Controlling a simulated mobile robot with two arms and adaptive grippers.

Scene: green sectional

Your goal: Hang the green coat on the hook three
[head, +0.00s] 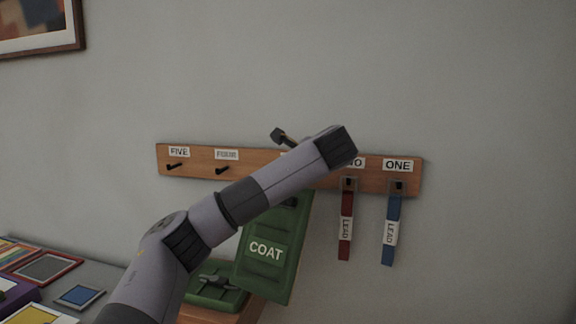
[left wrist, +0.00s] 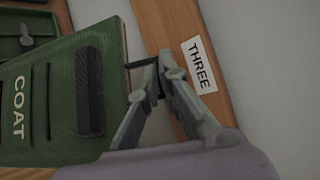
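The green coat (head: 268,272), a flat panel marked COAT, leans at a tilt below the middle of the hook rail (head: 262,169). In the left wrist view the coat (left wrist: 60,105) fills the left side, with a dark raised block on it. My left gripper (left wrist: 160,70) has its fingertips close together around the dark loop at the coat's edge, beside the THREE label (left wrist: 198,65). Whether the loop is over hook three cannot be told. In the head view my left arm covers the gripper and hook three. My right gripper is not in view.
A red lead (head: 345,226) and a blue lead (head: 391,230) hang just right of the coat. Hooks five (head: 175,166) and four (head: 222,171) are bare. A green tray (head: 216,298) sits below left. Framed items lie on the table at left.

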